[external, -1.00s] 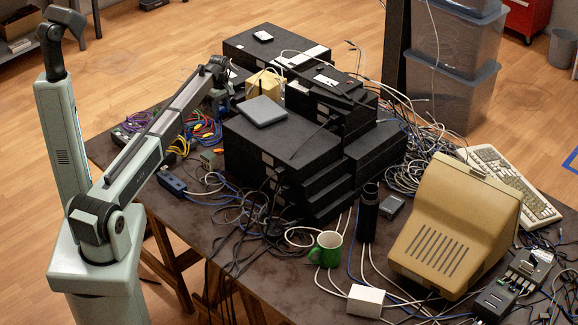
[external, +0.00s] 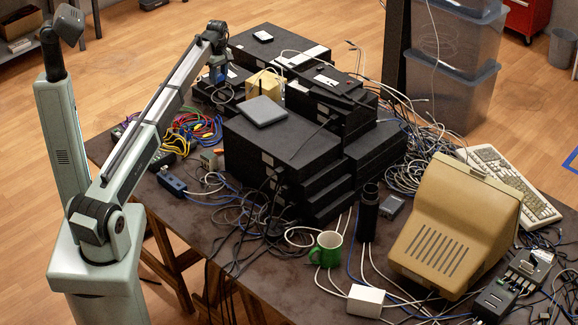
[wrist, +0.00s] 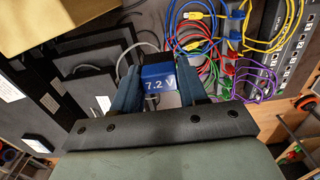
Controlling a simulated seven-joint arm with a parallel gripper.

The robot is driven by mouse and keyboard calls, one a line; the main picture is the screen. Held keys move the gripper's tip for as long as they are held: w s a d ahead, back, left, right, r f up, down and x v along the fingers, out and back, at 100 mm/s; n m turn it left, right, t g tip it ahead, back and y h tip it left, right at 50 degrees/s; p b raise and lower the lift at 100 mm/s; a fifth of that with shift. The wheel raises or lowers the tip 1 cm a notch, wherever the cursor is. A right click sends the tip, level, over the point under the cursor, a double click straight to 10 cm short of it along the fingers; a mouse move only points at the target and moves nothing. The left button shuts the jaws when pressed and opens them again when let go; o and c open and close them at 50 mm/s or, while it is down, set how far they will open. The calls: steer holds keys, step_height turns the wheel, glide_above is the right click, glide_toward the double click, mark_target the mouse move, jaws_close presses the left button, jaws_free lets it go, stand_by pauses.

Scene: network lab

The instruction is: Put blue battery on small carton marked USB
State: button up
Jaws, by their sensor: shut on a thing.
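My gripper (external: 217,72) is shut on the blue battery, high above the back left part of the table. In the wrist view, the blue battery (wrist: 159,78) sits between the fingers with "7.2 V" facing the camera. In the external view the battery is a small blue patch. A small tan carton (external: 265,83) stands right of my gripper, among the black boxes. A tan surface (wrist: 62,18) at the upper left of the wrist view may be this carton. A small white box (external: 366,300) is at the table's front. No USB marking is readable on either.
Stacked black boxes (external: 275,150) with a grey flat device (external: 264,111) on top fill the middle of the table. Coloured cables (wrist: 205,50) lie below my gripper. A green mug (external: 326,249) and black cylinder (external: 368,215) stand toward the front.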

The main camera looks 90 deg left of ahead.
step_height(320, 180, up, 16)
steer(key=r, duration=0.1)
steer(key=w+d+m, duration=0.2)
steer(key=w+d, duration=0.6)
steer(key=w, duration=0.4)
steer(key=w+d+m, duration=0.3)
steer(key=w+d, duration=0.5)
steer(key=w, duration=0.4)
steer(key=w+d+m, duration=0.2)
steer(key=w+d, duration=0.7)
steer(key=d, duration=0.3)
steer(key=w+d+m, duration=0.2)
steer(key=w+d, duration=0.7)
steer(key=d, duration=0.3)
steer(key=m, duration=0.9)
glide_above(367, 294)
steer(key=shift+f, duration=14.25)
steer(key=shift+f, duration=0.1)
